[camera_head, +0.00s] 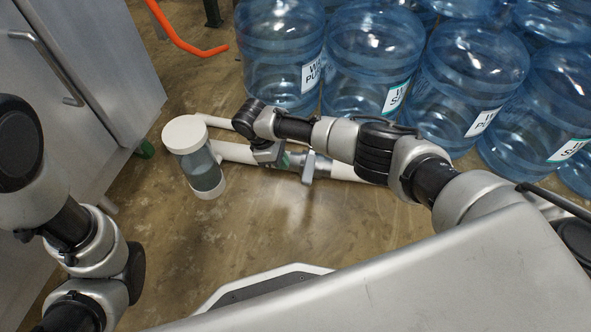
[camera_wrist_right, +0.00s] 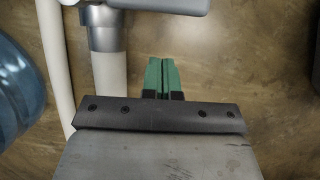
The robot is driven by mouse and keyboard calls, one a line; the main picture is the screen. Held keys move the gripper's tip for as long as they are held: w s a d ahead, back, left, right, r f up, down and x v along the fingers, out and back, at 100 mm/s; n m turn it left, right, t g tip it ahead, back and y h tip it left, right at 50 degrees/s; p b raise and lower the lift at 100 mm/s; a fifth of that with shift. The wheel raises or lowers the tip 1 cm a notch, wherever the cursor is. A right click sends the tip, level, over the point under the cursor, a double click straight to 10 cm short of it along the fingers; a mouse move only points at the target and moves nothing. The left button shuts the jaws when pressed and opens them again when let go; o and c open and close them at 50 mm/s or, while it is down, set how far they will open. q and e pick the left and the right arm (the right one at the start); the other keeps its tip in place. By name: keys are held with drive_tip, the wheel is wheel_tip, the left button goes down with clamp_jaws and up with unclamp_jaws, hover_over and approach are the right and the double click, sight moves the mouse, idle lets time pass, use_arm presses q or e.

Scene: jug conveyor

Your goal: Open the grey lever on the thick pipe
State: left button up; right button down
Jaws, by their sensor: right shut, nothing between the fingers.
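The thick white pipe (camera_head: 236,152) runs along the floor from a filter canister, passing behind my right arm. The grey lever (camera_head: 308,168) sits on this pipe and sticks out crosswise, toward the bottom of the head view. In the right wrist view the lever (camera_wrist_right: 165,6) shows at the top edge, cut off, beside a grey collar on the thick pipe (camera_wrist_right: 109,75). My right gripper (camera_head: 285,160) is just left of the lever. Its green fingers (camera_wrist_right: 162,74) are shut and empty, pointing at the lever with a gap between. My left gripper is out of view.
A thinner white pipe (camera_wrist_right: 56,65) runs beside the thick one. The white-capped, blue-grey canister (camera_head: 205,170) stands at the pipe's left end. Large blue water jugs (camera_head: 370,55) crowd the back right. A metal cabinet (camera_head: 85,60) stands left. Floor before the pipe is clear.

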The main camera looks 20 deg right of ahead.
sight(310, 163)
drive_tip(key=d, duration=0.1)
drive_tip(key=s+d, duration=0.1)
drive_tip(key=s+d+b, duration=0.1)
drive_tip(key=shift+d+r, duration=0.15)
drive_tip(key=shift+d, duration=0.1)
idle(0.4)
